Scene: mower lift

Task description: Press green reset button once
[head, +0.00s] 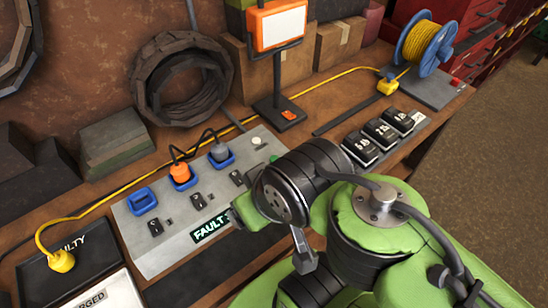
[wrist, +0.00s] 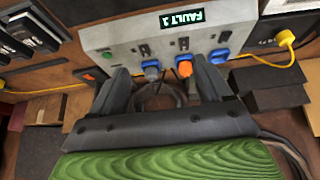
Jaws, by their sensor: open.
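The green reset button (wrist: 107,54) is small and round, on the grey control panel (wrist: 222,28), left of the switches in the wrist view. In the head view a small green spot, apparently the button (head: 273,158), shows at the panel's right end, close to my arm. The panel's display (head: 211,229) shows green "FAULT" text with a digit. My gripper (wrist: 160,72) is open with nothing between its fingers. In the wrist view the button is left of and beyond the left fingertip, with no visible contact. In the head view my arm hides most of the gripper.
Orange (head: 180,173) and grey (head: 219,152) plugs sit in blue sockets, with black cables. A lamp stand (head: 276,105) rises behind the panel. Black battery packs (head: 378,135) stand to the right. A yellow cable runs along the bench. A tray marked "FAULTY" (head: 85,265) lies left.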

